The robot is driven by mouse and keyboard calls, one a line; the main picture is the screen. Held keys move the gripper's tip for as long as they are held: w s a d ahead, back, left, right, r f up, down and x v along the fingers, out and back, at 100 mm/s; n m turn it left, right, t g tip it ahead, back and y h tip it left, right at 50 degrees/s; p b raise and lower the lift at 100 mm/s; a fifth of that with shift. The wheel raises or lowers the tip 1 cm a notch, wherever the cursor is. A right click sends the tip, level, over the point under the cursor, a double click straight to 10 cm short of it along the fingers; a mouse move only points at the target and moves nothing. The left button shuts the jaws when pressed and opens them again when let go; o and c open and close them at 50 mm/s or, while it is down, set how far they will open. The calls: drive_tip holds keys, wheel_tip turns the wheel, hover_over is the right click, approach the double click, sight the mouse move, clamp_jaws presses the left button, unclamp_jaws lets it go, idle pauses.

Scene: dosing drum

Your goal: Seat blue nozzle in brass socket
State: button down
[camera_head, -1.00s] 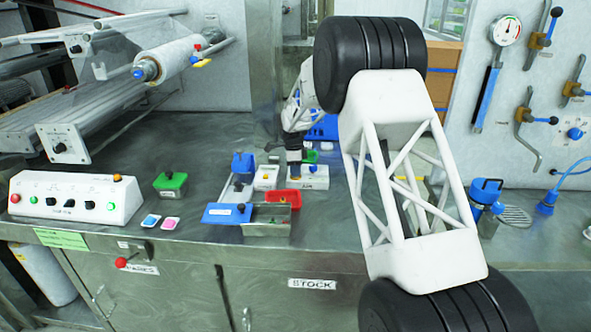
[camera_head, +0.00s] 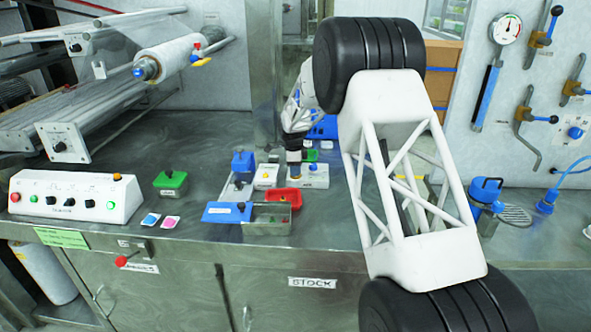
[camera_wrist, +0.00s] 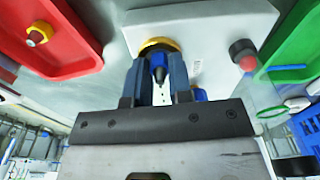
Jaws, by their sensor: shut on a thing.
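My gripper (camera_wrist: 158,88) is shut on the blue nozzle (camera_wrist: 158,66), which sits between its two dark fingers. The brass socket (camera_wrist: 150,44) shows as a yellow ring on the face of a white block (camera_wrist: 195,30). The nozzle's dark tip lies over the ring in the wrist view; I cannot tell whether it is inside the socket or only in front of it.
A red tray (camera_wrist: 85,62) holding a small orange-topped part lies beside the block. A metal bin (camera_head: 265,228) and a blue lid (camera_head: 222,213) stand in front.

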drive_tip(key=shift+f, duration=0.35)
idle(0.8)
drive_tip(key=c, duration=1)
unclamp_jaws()
drive_tip(key=shift+s+f, duration=0.1)
drive_tip(key=c, duration=0.3)
drive_tip(key=shift+o, duration=0.5)
drive_tip(key=shift+f, duration=0.1)
drive_tip(key=shift+o, duration=0.2)
drive_tip(key=shift+o, duration=0.3)
drive_tip(key=shift+r, duration=0.45)
drive_tip(key=shift+o, duration=1.2)
drive_tip(key=shift+r, duration=3.35)
drive_tip(key=shift+r, duration=0.1)
